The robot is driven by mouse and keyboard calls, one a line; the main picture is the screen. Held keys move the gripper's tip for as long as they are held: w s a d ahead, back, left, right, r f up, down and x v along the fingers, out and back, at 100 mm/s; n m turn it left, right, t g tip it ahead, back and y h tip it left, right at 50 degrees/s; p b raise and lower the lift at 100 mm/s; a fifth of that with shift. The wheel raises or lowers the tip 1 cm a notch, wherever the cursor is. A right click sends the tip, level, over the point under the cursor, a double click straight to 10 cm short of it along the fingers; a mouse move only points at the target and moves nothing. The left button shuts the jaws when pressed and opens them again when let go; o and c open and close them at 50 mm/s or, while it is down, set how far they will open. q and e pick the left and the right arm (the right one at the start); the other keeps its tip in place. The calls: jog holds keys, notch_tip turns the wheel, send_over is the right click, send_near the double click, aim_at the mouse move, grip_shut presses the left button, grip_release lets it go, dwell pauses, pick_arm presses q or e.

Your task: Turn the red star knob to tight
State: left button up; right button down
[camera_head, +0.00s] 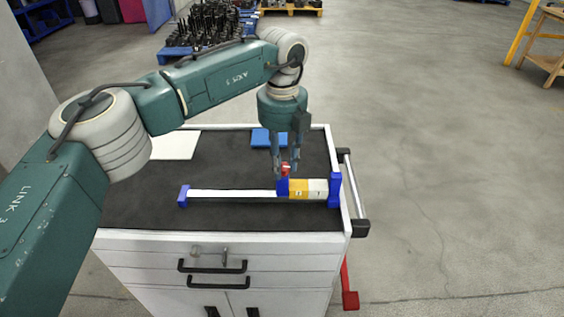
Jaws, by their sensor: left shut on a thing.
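The red star knob (284,169) stands on top of a blue block on the jack, on the dark top of a white cabinet. The jack has a white bar (235,194), a blue end piece (183,196) at the left, and a yellow and white marked section (308,188) ending in a blue piece (335,189) at the right. My left gripper (286,168) points down from above, with its fingers around the knob and shut on it. The fingers partly hide the knob, and its turn position is too small to read. My right gripper is not in view.
A blue object (268,138) lies behind the knob and a white sheet (174,146) lies at the back left of the cabinet top (140,207). The cabinet has a side handle (351,188) at the right. Open floor lies to the right.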

pick_arm(q)
jog(key=m, duration=0.6)
jog(key=shift+s, duration=0.15)
jog(key=m, duration=0.5)
jog(key=shift+a+m, duration=0.1)
jog(key=shift+m, duration=0.2)
jog(key=m, duration=0.5)
jog(key=shift+a, duration=0.1)
jog(key=m, duration=0.5)
jog(key=shift+w+a+p, duration=0.1)
jog(key=shift+w+p, duration=0.25)
jog(key=shift+m, duration=0.4)
jog(key=shift+r, duration=0.1)
jog(key=o, duration=1.1)
jog(key=shift+o, duration=0.2)
notch_tip(320, 180, up, 12)
